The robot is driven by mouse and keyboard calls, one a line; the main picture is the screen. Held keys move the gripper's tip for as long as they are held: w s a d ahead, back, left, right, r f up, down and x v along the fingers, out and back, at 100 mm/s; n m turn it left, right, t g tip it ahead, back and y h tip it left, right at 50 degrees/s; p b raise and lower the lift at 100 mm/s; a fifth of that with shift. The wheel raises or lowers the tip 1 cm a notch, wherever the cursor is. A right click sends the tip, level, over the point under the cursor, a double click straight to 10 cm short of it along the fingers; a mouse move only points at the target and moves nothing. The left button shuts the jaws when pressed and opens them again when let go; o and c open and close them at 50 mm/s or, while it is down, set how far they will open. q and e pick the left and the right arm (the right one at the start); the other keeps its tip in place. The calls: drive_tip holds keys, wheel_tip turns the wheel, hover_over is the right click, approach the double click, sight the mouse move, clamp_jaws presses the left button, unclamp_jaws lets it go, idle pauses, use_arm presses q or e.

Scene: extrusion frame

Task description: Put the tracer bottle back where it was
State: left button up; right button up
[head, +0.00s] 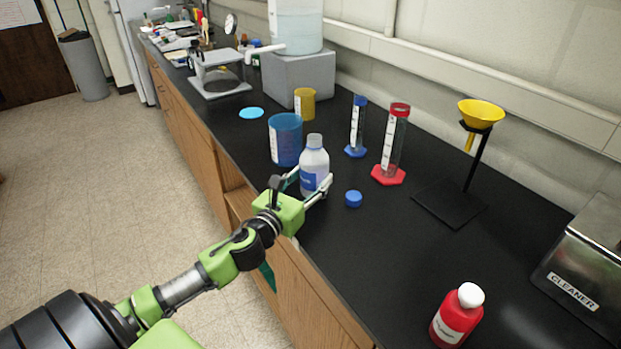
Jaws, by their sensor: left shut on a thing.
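A white bottle with a blue label (314,158) stands upright at the front of the black counter. Its label is too small to read, so I cannot tell whether it is the tracer bottle. My left gripper (308,189) is shut on this bottle, with its fingers around the lower part. A red bottle with a white cap (457,315) stands apart at the near right of the counter; its label is not readable either. My right gripper is not in view.
Close by are a blue beaker (285,139), a blue cap (353,198), a yellow cup (304,104), a blue-based cylinder (357,127) and a red-based cylinder (393,145). A funnel stand (449,203) and a cleaner box (585,275) are to the right. Bare counter lies before the red bottle.

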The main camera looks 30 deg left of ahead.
use_arm(q)
drive_tip(key=o, duration=1.4)
drive_tip(key=shift+c, duration=0.2)
drive_tip(key=shift+r, duration=0.1)
drive_tip(key=shift+s, duration=0.25)
drive_tip(key=s, duration=0.3)
drive_tip(key=s+b, duration=0.1)
drive_tip(key=s, duration=0.3)
drive_tip(key=s+d+b, duration=0.1)
drive_tip(key=s, duration=0.2)
drive_tip(key=shift+s, duration=0.75)
